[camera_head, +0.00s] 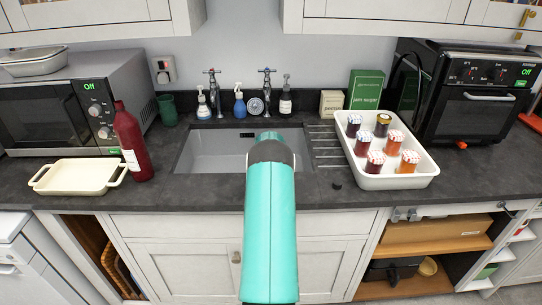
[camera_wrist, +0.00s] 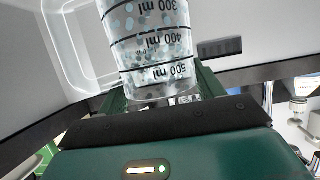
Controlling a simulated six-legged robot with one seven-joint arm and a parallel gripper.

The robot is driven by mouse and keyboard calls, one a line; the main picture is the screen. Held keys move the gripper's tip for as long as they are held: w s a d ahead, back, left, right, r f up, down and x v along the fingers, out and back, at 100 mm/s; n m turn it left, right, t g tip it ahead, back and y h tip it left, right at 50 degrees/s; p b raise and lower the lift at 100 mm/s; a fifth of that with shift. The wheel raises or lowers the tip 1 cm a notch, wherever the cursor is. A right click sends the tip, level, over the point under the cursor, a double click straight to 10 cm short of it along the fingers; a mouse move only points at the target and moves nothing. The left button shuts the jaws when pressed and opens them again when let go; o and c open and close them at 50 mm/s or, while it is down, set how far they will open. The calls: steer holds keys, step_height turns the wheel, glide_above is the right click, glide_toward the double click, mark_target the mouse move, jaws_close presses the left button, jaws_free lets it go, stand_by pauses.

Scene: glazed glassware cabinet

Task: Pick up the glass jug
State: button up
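The glass jug (camera_wrist: 155,45) is clear, with black volume marks reading 300, 400 and 500 ml. It fills the upper middle of the wrist view, and the frame's top edge cuts it off. A pale clear loop at its left looks like the handle. My gripper (camera_wrist: 160,88) has one green finger on each side of the jug, and no clear gap shows between fingers and glass. The fingertips are partly hidden. In the head view my arm rises over the sink; I cannot make out the jug or my fingers there.
The sink (camera_head: 210,150) is at the middle of the counter. A white tray (camera_head: 397,183) of jars, a black oven (camera_head: 480,105), a red bottle (camera_head: 128,140), a cream dish (camera_head: 75,178) and a microwave (camera_head: 60,110) stand around it. Wall cabinets (camera_head: 100,20) hang above.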

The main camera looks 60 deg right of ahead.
steer(key=c, duration=1)
steer(key=shift+r, duration=0.1)
steer(key=shift+r, duration=0.15)
